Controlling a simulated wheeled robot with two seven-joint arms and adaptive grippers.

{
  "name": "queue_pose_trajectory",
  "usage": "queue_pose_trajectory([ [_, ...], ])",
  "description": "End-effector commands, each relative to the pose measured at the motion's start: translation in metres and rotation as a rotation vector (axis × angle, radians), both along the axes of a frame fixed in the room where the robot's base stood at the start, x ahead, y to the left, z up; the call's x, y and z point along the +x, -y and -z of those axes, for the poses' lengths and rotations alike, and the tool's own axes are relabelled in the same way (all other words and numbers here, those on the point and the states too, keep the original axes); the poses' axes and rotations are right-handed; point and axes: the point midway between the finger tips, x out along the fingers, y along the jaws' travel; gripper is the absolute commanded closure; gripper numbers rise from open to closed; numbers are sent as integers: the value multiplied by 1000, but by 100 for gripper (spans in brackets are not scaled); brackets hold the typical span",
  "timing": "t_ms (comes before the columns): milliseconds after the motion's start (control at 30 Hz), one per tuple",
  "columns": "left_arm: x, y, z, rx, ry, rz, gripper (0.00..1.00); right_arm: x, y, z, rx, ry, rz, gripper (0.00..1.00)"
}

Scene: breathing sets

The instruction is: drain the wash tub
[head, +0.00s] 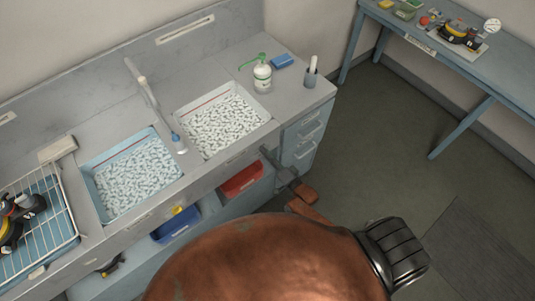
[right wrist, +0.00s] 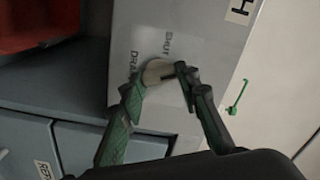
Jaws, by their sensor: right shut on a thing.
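Two tubs are sunk in the grey bench, both full of white foam: a blue-tinted one on the left (head: 90,180) and a pale one on the right (head: 262,108). I cannot tell from labels which is the wash tub. My right gripper (right wrist: 160,76) is shut on a small pale drain knob (right wrist: 157,68) on the bench's front panel. The panel around it reads "DRAIN" and "SHUT". In the head view my right gripper (head: 272,162) is at the bench front below the right tub; its fingertips are hard to make out. My left gripper is not in view.
A tap (head: 150,100) stands between the tubs. A green-topped bottle (head: 262,75), a blue sponge (head: 282,61) and a brush holder (head: 310,78) are on the right end. A wire rack (head: 50,215) is at left. Red (head: 241,181) and blue (head: 176,227) bins sit below.

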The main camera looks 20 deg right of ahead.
Motion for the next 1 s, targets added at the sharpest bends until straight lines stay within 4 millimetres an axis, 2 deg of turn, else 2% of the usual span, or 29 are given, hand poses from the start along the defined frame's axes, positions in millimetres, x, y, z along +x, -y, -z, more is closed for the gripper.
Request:
queue_pose_trajectory([
  [600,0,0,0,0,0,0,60,0,1,1,42,-11,0,94],
  [633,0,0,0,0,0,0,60,0,1,1,42,-11,0,69],
  [867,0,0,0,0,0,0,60,0,0,1,42,-11,0,53],
  [1000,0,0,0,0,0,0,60,0,0,0,42,-10,0,52],
])
